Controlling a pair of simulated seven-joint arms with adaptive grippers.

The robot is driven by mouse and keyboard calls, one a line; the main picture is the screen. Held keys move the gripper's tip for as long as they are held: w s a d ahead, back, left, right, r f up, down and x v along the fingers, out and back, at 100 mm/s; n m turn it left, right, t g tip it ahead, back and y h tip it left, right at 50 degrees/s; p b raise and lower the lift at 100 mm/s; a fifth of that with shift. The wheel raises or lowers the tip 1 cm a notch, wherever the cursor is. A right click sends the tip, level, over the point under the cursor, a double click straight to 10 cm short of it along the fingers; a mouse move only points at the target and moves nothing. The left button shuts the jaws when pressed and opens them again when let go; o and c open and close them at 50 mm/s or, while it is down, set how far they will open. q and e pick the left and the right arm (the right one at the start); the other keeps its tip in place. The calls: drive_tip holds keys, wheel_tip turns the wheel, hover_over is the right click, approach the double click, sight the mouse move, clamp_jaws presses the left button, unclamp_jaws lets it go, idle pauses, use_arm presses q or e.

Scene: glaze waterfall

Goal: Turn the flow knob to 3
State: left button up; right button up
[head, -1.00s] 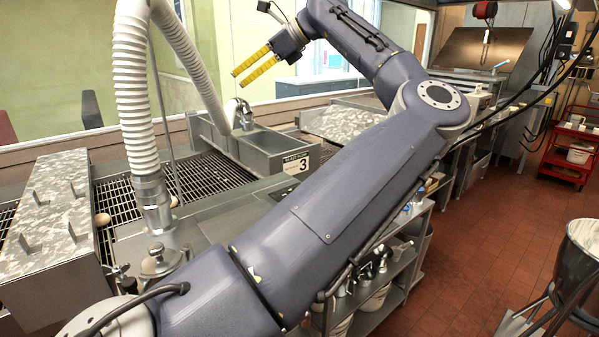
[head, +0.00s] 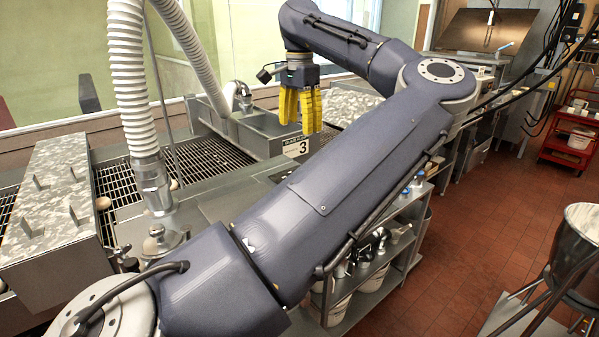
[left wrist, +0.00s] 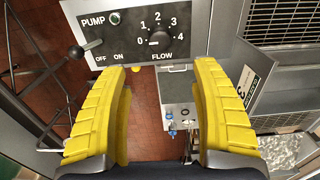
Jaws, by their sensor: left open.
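The flow knob (left wrist: 160,38) is a small dark knob on a grey control panel (left wrist: 190,60), above the word FLOW and below a dial numbered 0 to 4. Its light mark seems to point left, near 0. My left gripper (left wrist: 161,75) is open and empty. Its yellow fingers straddle the lower part of the panel in the left wrist view, with the knob between and beyond the tips; I see no contact. In the head view the left gripper (head: 300,122) points down beside the label with a 3 (head: 296,147). The knob is hidden there. My right gripper is not in view.
A pump lever (left wrist: 84,48) with OFF and ON marks sits left of the knob. In the head view a white ribbed hose (head: 130,80) rises by a metal grate (head: 215,160). A red cart (head: 570,145) is far right.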

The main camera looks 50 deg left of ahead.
use_arm(q)
wheel_tip(320, 180, down, 14)
drive_tip(key=shift+r, duration=0.1)
idle(0.5)
drive_tip(key=c, duration=1.4)
